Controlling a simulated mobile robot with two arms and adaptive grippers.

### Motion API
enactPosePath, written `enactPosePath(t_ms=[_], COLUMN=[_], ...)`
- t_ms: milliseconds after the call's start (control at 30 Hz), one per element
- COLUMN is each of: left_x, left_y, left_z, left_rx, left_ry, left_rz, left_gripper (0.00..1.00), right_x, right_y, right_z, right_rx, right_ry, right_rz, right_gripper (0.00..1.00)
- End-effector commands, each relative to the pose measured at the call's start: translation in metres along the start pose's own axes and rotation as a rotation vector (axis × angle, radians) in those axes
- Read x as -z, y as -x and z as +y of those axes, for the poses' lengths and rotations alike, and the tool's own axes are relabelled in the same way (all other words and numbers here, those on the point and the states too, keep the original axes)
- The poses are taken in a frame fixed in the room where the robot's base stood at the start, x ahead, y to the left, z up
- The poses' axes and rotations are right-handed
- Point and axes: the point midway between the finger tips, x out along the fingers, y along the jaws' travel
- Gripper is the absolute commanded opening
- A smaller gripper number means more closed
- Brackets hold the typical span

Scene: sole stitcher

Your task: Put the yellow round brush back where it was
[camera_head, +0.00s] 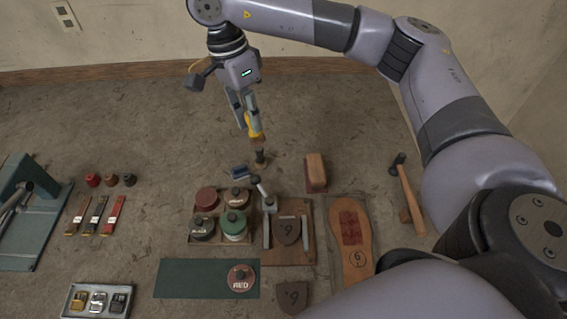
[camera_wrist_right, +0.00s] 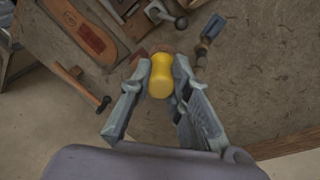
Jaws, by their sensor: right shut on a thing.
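The yellow round brush (camera_head: 255,129) is held above the table, beyond the tins. My right gripper (camera_head: 249,116) is shut on it, with its fingers pointing down. The brush seems apart from the table. My left gripper is not in view.
Several tins (camera_head: 206,198) fill a tray nearer me. A hammer (camera_head: 407,193) lies right. The table (camera_head: 130,130) is bare at the back left.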

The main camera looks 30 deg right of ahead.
Motion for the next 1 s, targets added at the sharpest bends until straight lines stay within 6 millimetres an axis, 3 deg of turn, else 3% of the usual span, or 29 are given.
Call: enactPosePath(t_ms=[167, 400, 600, 833, 1000], left_x=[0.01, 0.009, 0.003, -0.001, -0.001], left_y=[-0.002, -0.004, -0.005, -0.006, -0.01], left_z=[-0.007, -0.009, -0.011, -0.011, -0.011], left_rx=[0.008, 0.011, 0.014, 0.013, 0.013], left_ry=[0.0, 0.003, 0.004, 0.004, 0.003], left_rz=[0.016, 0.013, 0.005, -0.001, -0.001], left_gripper=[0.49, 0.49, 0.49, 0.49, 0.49], right_x=[0.028, 0.071, 0.101, 0.113, 0.111], right_y=[0.003, 0.002, -0.003, -0.01, -0.039], right_z=[-0.014, -0.025, -0.027, -0.027, -0.032], right_rx=[0.003, 0.02, 0.031, 0.033, 0.029], right_ry=[-0.518, -1.184, -1.598, -1.789, -1.799], right_rz=[-0.109, -0.203, -0.236, -0.244, -0.242], right_gripper=[0.0, 0.0, 0.0, 0.0, 0.0])
